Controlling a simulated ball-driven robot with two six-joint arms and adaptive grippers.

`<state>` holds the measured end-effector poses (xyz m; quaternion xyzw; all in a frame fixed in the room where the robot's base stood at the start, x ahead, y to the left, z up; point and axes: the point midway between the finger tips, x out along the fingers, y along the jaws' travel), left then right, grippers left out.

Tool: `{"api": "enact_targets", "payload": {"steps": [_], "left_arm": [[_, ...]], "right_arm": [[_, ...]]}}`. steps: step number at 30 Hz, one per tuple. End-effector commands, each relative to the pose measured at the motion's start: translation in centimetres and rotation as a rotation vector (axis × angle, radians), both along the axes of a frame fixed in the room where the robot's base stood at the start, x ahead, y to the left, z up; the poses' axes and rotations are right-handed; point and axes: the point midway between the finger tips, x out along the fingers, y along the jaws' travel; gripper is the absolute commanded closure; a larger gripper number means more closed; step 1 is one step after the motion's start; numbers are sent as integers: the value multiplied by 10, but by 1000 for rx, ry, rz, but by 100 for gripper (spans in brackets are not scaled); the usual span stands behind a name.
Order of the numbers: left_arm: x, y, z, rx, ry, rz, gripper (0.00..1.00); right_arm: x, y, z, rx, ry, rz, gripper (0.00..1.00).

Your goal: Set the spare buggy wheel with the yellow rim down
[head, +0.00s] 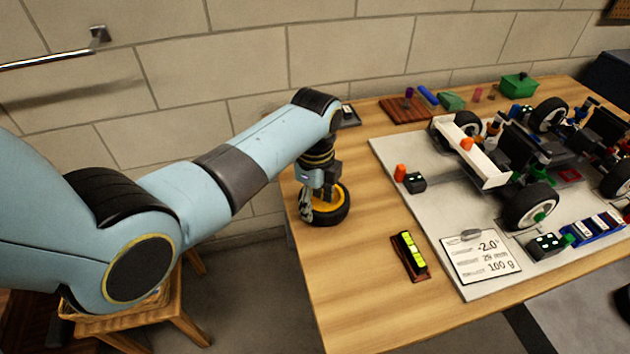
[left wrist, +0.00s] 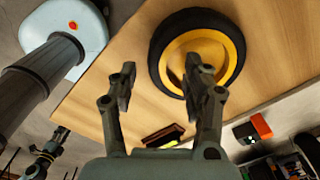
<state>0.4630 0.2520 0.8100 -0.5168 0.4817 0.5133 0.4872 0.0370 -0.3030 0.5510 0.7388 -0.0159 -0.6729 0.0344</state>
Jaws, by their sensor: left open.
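The spare buggy wheel (head: 333,207) has a black tyre and a yellow rim. It lies flat on the wooden table near its left edge. In the left wrist view the wheel (left wrist: 236,52) fills the upper middle, with its rim facing the camera. My left gripper (head: 316,205) is at the wheel and partly covers it in the head view. In the left wrist view its two fingers (left wrist: 160,88) stand apart, one over the rim and one left of the tyre. Whether a finger touches the wheel is unclear.
A pale board (head: 388,160) carries the buggy (head: 520,150), a label card (head: 482,256) and small dark blocks. Bare table (head: 350,275) lies in front of the wheel.

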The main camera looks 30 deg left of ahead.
Motion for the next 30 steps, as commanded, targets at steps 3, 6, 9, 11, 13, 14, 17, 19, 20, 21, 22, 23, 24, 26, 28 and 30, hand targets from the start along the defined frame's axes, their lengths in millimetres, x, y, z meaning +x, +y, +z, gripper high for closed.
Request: {"api": "enact_targets", "payload": {"steps": [3,6,9,11,13,14,17,19,20,21,22,23,24,26,28,30], "left_arm": [[1,0,28,0,-5,0,51],[0,0,52,0,-4,0,51],[0,0,73,0,-4,0,51],[0,0,83,0,-3,0,51],[0,0,93,0,-2,0,51],[0,0,97,0,-2,0,51],[-1,0,104,0,-1,0,51],[-1,0,106,0,-1,0,51],[-1,0,107,0,0,0,51],[-1,0,107,0,0,0,51],[-1,0,107,0,0,0,51],[-1,0,107,0,0,0,51],[-1,0,107,0,0,0,51],[-1,0,107,0,0,0,51],[-1,0,107,0,0,0,51],[-1,0,107,0,0,0,51]], "right_arm": [[0,0,7,0,-1,0,66],[1,-1,11,-1,-1,0,66],[1,-2,13,-3,-2,1,66],[1,-3,14,-4,-2,1,66],[1,-4,15,-5,-2,2,66],[1,-4,15,-5,-2,2,66],[1,-5,15,-6,-3,3,66],[1,-6,16,-6,-3,3,66],[1,-6,16,-6,-3,3,66],[1,-6,15,-6,-3,3,66],[2,-6,15,-6,-3,2,66],[2,-5,15,-6,-3,2,66],[2,-5,15,-6,-3,2,66],[2,-5,15,-6,-3,2,66],[2,-5,15,-6,-3,2,66],[2,-5,15,-6,-3,2,66]]}}
